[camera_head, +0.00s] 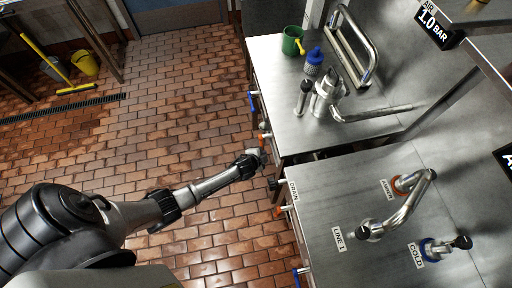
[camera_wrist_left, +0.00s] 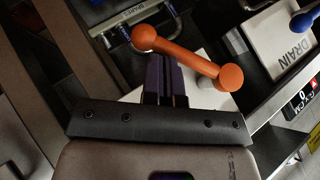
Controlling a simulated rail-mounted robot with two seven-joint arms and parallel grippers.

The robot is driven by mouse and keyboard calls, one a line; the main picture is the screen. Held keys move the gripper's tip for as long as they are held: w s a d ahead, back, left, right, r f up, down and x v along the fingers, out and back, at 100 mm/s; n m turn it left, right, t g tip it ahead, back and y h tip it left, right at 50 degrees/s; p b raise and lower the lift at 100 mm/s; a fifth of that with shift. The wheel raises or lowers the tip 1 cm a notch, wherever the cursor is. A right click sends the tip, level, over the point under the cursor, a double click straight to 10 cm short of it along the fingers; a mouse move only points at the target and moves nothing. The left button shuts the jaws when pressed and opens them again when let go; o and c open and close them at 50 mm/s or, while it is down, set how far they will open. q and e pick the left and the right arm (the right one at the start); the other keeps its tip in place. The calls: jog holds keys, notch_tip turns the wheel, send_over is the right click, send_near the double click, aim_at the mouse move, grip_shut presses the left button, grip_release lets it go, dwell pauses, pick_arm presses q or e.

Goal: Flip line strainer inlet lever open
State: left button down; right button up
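In the left wrist view an orange lever (camera_wrist_left: 186,54) with round ends lies slantwise across the picture, from its ball end at upper left to its other end at lower right. No label in view names it as the strainer inlet lever. My left gripper (camera_wrist_left: 167,62) has its dark fingers close together, with only a thin gap. In the head view my left gripper (camera_head: 260,153) is at the bench's front edge, by a small orange part (camera_head: 265,136). My right gripper is not in view.
A DRAIN label (camera_wrist_left: 293,49) and a blue knob (camera_wrist_left: 302,22) are at the wrist view's right. Another orange lever (camera_head: 284,209) and blue levers (camera_head: 252,100) line the bench fronts. Pipework (camera_head: 400,212) stands on the near steel top. The tiled floor at left is mostly clear.

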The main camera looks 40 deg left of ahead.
pick_arm(q)
jog(key=shift+w+a+f+b, duration=0.25)
jog(key=shift+a+f, duration=0.1)
jog(key=shift+f, duration=0.25)
jog(key=shift+w+a+f+b, duration=0.25)
jog(key=shift+a+f, duration=0.05)
jog(key=shift+f, duration=0.3)
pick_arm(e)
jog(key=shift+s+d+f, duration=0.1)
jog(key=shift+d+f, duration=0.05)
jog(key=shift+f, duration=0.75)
pick_arm(q)
jog(key=shift+w+a+f+b, duration=0.3)
jog(key=shift+w+a+f, duration=0.15)
jog(key=shift+a, duration=0.25)
pick_arm(e)
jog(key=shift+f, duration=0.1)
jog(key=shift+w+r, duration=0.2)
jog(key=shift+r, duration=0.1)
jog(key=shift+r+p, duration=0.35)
jog(key=shift+p, duration=0.25)
pick_arm(q)
jog(key=s+d, duration=0.7)
jog(key=s, duration=0.3)
jog(key=shift+s+d, duration=0.25)
jog(key=shift+s, duration=0.15)
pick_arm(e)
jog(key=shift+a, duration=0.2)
